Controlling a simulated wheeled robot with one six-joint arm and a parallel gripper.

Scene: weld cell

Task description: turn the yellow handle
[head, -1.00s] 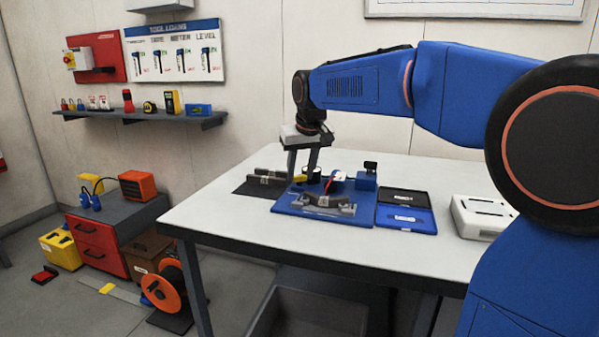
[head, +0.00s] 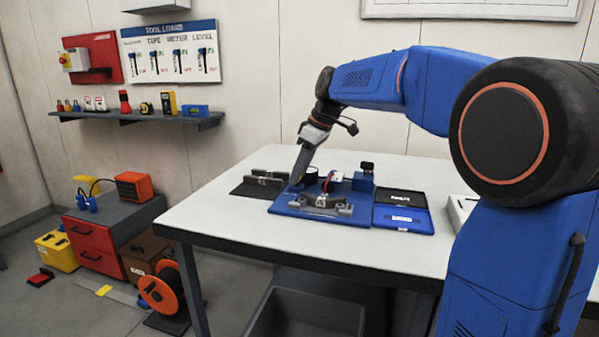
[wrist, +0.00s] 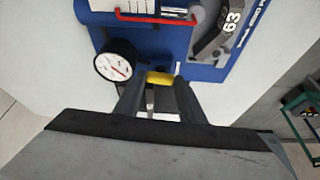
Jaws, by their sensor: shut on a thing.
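The yellow handle (wrist: 160,78) shows in the wrist view as a short yellow bar between my two fingertips. My gripper (wrist: 158,88) is shut on it. In the head view my gripper (head: 298,178) reaches down, tilted, to the left back edge of the blue fixture board (head: 290,208); the handle cannot be made out there. A round white gauge (wrist: 114,66) with a red needle sits just left of the fingers in the wrist view. The handle's base is partly hidden by my fingers.
A grey curved part (wrist: 215,35) and a red bar (wrist: 155,19) lie on the board beyond the handle. A dark mat with grey bars (head: 262,184) lies left of the board; a blue-and-black case (head: 403,218) lies right. The table's front is clear.

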